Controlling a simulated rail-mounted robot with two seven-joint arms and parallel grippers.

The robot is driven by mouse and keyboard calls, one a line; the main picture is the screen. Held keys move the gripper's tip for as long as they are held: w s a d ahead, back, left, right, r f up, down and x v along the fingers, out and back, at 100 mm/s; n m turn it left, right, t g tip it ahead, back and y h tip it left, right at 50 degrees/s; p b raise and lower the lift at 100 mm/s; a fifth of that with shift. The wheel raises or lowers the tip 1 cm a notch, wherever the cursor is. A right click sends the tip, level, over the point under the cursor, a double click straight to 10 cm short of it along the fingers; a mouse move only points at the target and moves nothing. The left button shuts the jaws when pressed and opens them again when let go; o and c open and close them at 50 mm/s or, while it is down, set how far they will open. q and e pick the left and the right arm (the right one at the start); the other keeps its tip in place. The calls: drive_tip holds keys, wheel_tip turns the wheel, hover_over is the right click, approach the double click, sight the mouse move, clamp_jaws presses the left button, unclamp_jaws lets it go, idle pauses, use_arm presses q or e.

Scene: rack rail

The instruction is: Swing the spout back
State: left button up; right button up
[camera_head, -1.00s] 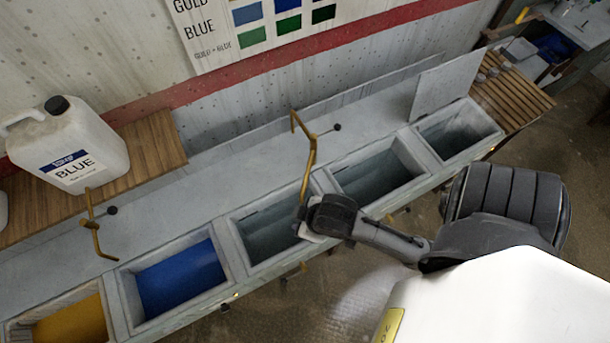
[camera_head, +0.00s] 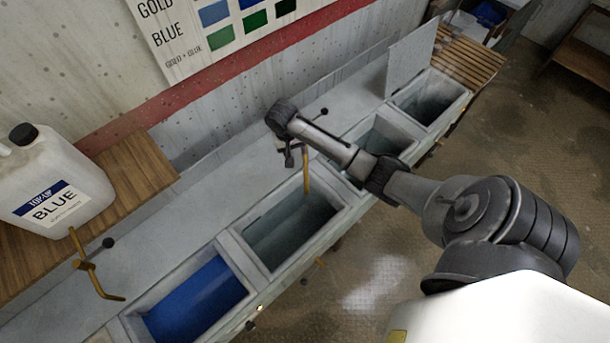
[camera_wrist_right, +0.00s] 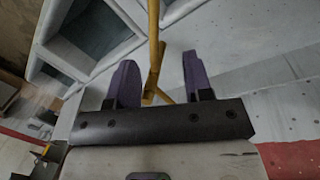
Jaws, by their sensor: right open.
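A brass spout (camera_head: 306,172) stands on the grey ledge, with its visible end over the third basin from the right (camera_head: 288,228). My right gripper (camera_head: 290,155) is at the spout's upper part, hiding much of it. In the right wrist view the spout (camera_wrist_right: 154,45) runs between the two dark purple fingers of the open gripper (camera_wrist_right: 158,72); I cannot tell whether either finger touches it. A second brass spout (camera_head: 92,280) with a black knob stands at the left, near the blue basin (camera_head: 195,300). My left gripper is not in view.
A white jug labelled BLUE (camera_head: 50,185) stands on a wooden board (camera_head: 130,180) at the left. A raised grey lid (camera_head: 411,55) and a slatted wooden rack (camera_head: 468,55) are at the far right. The wall with a colour chart is behind the trough.

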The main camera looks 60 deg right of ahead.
sight(305, 171)
drive_tip(key=s+f, duration=0.1)
drive_tip(key=f, duration=0.3)
drive_tip(key=s+d+f+m, duration=0.1)
drive_tip(key=f, duration=0.4)
drive_tip(key=f+m, duration=0.1)
drive_tip(key=f, duration=0.3)
drive_tip(key=shift+s+d+f, duration=0.15)
drive_tip(key=shift+s+d, duration=0.25)
clamp_jaws()
idle(0.3)
